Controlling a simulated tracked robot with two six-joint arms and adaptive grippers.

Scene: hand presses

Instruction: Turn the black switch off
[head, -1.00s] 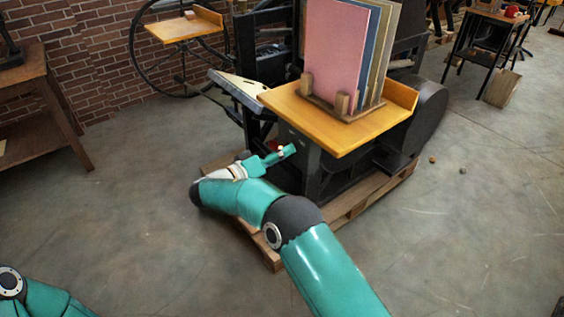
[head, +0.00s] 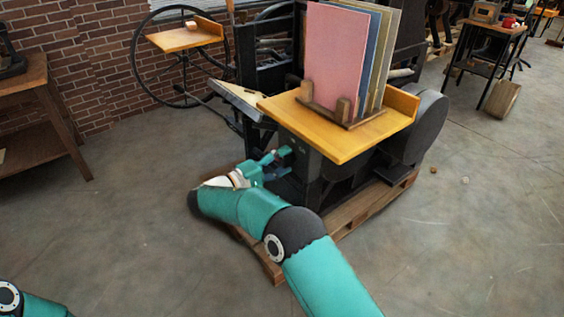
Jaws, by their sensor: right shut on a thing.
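The black hand press (head: 308,158) stands on a wooden pallet (head: 350,214) in the middle of the head view. My right gripper (head: 280,162) is at the lower left side of the press, below the yellow board. Its teal fingers are shut on a small dark part there, which I take to be the black switch. The switch is mostly hidden by the fingers, and its position cannot be made out. Only a part of my left arm shows at the lower left corner; the left gripper is out of view.
A yellow wooden board (head: 375,132) juts from the press above my right gripper. It carries upright pink, blue and tan panels (head: 335,60). A wooden table (head: 25,78) stands at the left by the brick wall. The floor in front is clear.

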